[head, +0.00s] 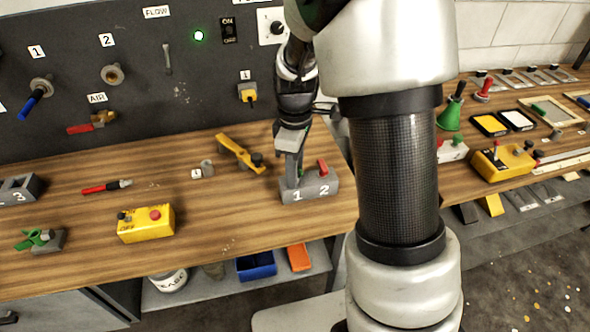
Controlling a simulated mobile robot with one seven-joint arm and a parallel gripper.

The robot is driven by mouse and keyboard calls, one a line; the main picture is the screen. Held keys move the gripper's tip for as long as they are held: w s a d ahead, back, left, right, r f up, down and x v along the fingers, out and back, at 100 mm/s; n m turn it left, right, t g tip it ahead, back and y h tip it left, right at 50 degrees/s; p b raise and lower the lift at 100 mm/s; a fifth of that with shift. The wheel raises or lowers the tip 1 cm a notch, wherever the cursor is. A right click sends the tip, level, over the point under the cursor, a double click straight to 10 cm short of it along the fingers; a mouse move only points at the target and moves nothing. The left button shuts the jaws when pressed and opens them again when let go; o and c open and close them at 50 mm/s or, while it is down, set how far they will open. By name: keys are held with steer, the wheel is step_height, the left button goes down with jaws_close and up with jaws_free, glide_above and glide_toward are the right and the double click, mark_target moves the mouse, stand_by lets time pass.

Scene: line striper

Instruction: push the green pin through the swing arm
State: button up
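My gripper (292,182) points down at the grey block (325,188) marked 1 and 2, over its side marked 1. Its fingers look close together, but the view does not show whether they are open, shut or holding something. No green pin can be made out at the block; the fingers may hide one. A red peg (323,167) stands in the side marked 2. A yellow bar (238,152) with dark knobs lies slanted on the bench behind, left of my gripper; it may be the swing arm. I cannot tell if a hole goes through it.
A yellow switch box (146,224), a red-handled tool (105,187) and a green clamp-like part (36,238) lie on the wooden bench at left. A grey block marked 3 (18,189) is at the far left. The dark panel (140,75) stands behind.

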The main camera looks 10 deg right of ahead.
steer(key=shift+c, duration=0.4)
jaws_close()
steer(key=shift+r+p, duration=0.5)
steer(key=shift+r, duration=0.25)
steer(key=shift+r+p, duration=2.15)
steer(key=shift+r, duration=0.9)
